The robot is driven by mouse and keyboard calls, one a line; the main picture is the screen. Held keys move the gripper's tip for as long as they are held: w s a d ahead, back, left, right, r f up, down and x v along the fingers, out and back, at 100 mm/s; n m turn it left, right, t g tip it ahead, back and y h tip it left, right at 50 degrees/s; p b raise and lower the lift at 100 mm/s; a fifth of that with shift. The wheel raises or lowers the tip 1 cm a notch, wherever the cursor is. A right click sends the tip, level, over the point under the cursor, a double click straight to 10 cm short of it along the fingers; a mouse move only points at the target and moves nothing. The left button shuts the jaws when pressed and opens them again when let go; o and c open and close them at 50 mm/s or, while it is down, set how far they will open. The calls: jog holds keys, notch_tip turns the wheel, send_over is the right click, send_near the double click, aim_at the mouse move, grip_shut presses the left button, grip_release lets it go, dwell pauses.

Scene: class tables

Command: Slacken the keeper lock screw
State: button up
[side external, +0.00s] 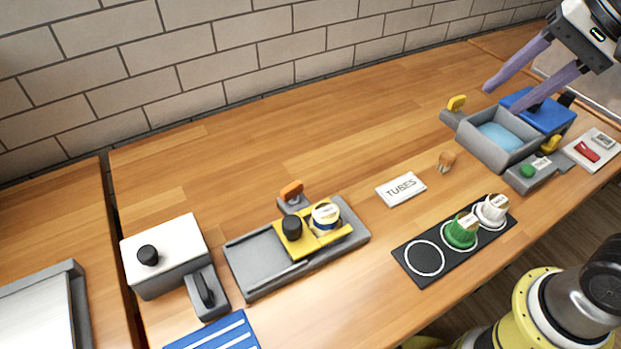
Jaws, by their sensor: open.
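My gripper (509,99) is at the upper right with its two purple fingers apart and nothing between them. It hangs over the grey open bin (478,143) with a blue inside and the blue block (548,112) behind it. A yellow knob (457,103) stands at the bin's back left corner, and another yellow knob (550,144) is at its right front. An orange-topped knob (291,190) stands behind the grey slide (250,263) at centre left. No label marks any of these as the keeper lock screw, so I cannot tell which it is.
The slide bears a yellow carriage (322,240) with a black knob and a labelled cap. A black tray (430,271) holds a green and a white capped piece. A "TUBES" card (401,188), a small brown piece (446,160) and a white-topped box (180,240) stand nearby. The back middle is clear.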

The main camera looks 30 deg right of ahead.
jog(key=w+a+r+m+g+y, duration=0.1)
jog(key=w+a+r+m, duration=0.1)
jog(key=w+a+m, duration=0.3)
jog(key=g+y, duration=0.1)
jog(key=g, duration=0.4)
send_over(293, 185)
jog(key=w+d, duration=0.1)
jog(key=d, duration=0.4)
notch_tip(293, 185, down, 11)
jog(key=shift+n, duration=0.3)
jog(key=x, duration=1.3)
jog(key=shift+w+d+f, duration=0.1)
jog(key=shift+w+f, duration=0.15)
jog(key=shift+f, duration=0.15)
grip_shut()
